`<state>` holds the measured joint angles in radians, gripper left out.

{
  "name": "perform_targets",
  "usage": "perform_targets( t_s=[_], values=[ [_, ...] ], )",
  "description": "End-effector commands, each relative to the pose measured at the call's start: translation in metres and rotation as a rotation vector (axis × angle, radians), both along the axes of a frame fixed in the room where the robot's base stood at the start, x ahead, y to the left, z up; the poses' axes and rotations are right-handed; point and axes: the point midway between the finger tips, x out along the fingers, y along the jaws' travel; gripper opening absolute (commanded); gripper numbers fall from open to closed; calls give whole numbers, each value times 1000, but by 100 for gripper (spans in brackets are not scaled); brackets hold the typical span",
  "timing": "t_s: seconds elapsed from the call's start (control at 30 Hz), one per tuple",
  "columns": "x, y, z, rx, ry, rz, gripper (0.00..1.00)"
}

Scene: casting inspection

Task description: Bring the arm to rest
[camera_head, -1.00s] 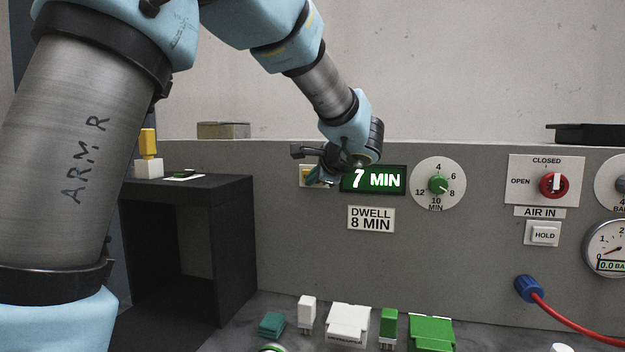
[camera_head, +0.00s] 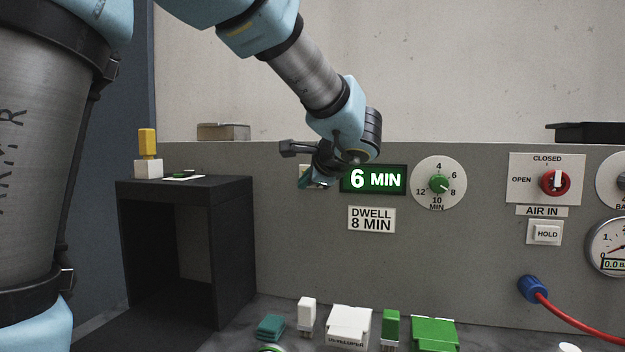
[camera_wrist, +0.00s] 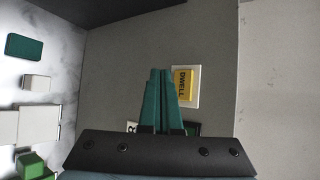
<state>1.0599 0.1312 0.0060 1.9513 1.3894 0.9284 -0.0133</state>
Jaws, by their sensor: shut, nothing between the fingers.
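My gripper (camera_head: 308,178) is in front of the grey panel (camera_head: 285,225), just left of the green display (camera_head: 374,179). In the wrist view its teal fingers (camera_wrist: 161,75) are together and hold nothing. A yellow button marked DWELL (camera_wrist: 184,86) on a white plate shows beside the fingertips; in the head view my gripper covers most of that plate. The display reads 6 MIN. A sign below it (camera_head: 371,219) reads DWELL 8 MIN. The green dial knob (camera_head: 438,185) is to its right.
A dark stand (camera_head: 185,188) with a yellow-and-white part (camera_head: 147,150) is at left. Several green and white pieces, including a white block (camera_head: 348,326), lie on the bench below. A red hose (camera_head: 570,325) runs from a blue fitting (camera_head: 532,288) at right.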

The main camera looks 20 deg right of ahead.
Motion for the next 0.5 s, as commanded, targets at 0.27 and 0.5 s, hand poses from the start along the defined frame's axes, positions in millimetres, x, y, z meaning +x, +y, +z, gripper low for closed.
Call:
perform_targets(
  t_s=[0.27, 0.5],
  values=[
    [0, 0, 0, 0, 0, 0, 0],
    [2, 6, -5, -3, 15, 15, 0]
  ],
)
